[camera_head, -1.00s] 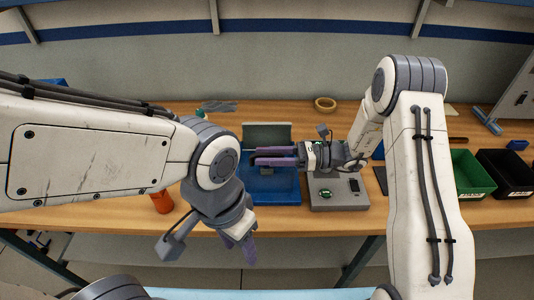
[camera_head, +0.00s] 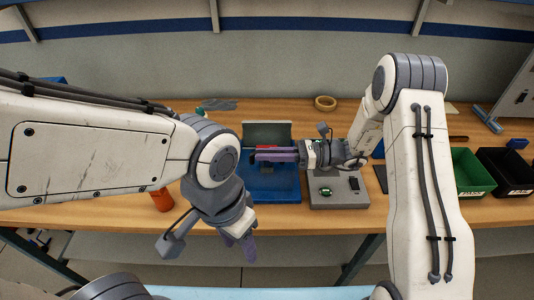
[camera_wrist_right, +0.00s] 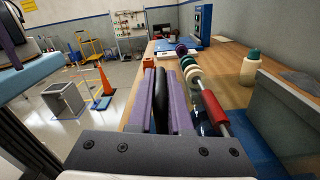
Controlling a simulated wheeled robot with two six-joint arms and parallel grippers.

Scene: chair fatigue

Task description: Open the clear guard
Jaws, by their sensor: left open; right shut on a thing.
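A blue fixture (camera_head: 275,195) with a grey upright panel (camera_head: 266,129) at its back stands on the table, mid-picture in the head view. My right gripper (camera_head: 258,154) reaches over it from the right. In the right wrist view its purple fingers are shut on a black bar (camera_wrist_right: 161,85), which looks like a handle. The clear guard itself is hard to make out. A red cylinder (camera_wrist_right: 213,110) on a metal rod lies beside the fingers. My left gripper (camera_head: 243,242) is open and empty in front of the table's edge.
A grey box (camera_head: 340,192) with a green part and a dark switch stands right of the fixture. A green bin (camera_head: 472,172) and a black bin (camera_head: 505,172) are at the right. A tape roll (camera_head: 325,102) lies behind; an orange cylinder (camera_head: 162,200) stands left.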

